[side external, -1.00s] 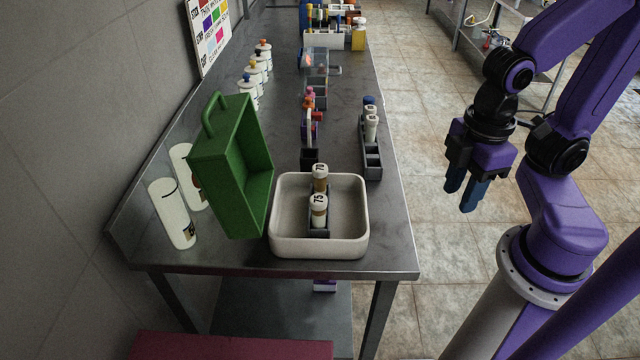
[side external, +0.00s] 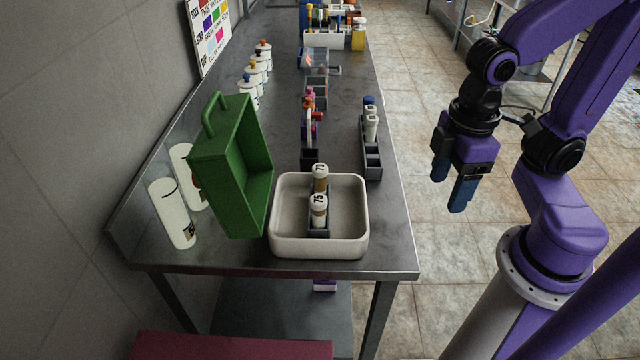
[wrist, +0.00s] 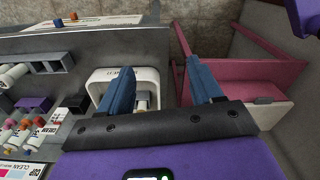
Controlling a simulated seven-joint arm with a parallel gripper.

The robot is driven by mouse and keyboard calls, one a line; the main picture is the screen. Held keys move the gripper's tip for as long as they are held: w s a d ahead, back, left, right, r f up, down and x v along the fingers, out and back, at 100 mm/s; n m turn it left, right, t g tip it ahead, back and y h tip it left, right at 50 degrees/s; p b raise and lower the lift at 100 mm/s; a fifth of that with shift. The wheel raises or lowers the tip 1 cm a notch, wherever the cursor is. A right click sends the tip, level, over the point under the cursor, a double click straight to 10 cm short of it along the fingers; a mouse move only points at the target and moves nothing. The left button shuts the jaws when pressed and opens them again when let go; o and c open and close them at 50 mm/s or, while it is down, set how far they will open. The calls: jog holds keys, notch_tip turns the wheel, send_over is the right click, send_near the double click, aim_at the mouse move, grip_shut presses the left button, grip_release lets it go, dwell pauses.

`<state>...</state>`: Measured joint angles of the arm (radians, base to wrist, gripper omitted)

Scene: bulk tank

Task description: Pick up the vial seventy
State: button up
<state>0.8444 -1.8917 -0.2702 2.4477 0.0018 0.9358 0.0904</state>
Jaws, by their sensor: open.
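Two white-capped vials with brown bodies stand in a small dark rack inside the pale tray (side external: 284,240), in the side view. The rear vial's cap appears to read 70, so I take it as vial seventy (side external: 320,172). The front vial (side external: 319,208) appears to read 75. The numbers are small. My gripper (side external: 450,188) is open and empty, with blue fingers, over the floor to the right of the table, well apart from the vials. In the wrist view my gripper (wrist: 160,72) has its fingers spread, and the left finger partly hides the tray (wrist: 97,84) and its contents.
An upright green box (side external: 232,165) with a handle stands left of the tray. Another rack (side external: 372,160) with vials stands at the table's right edge. More racks and several capped jars (side external: 254,70) line the table farther back. A pink stand (wrist: 230,80) shows in the wrist view.

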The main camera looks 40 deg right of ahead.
jog(key=w+a+r+m, duration=0.2)
jog(key=w+m, duration=0.3)
jog(key=w, duration=0.2)
jog(key=w+a+r+m, duration=0.2)
jog(key=w+a+m, duration=0.1)
jog(key=w+m, duration=0.3)
jog(key=m, duration=0.9)
send_near(320, 167)
jog(key=f, duration=1.2)
jog(key=shift+a, duration=0.2)
jog(key=shift+r, duration=0.1)
jog(key=c, duration=1.2)
jog(key=shift+o, duration=0.2)
jog(key=shift+r, duration=0.1)
notch_tip(320, 167, up, 16)
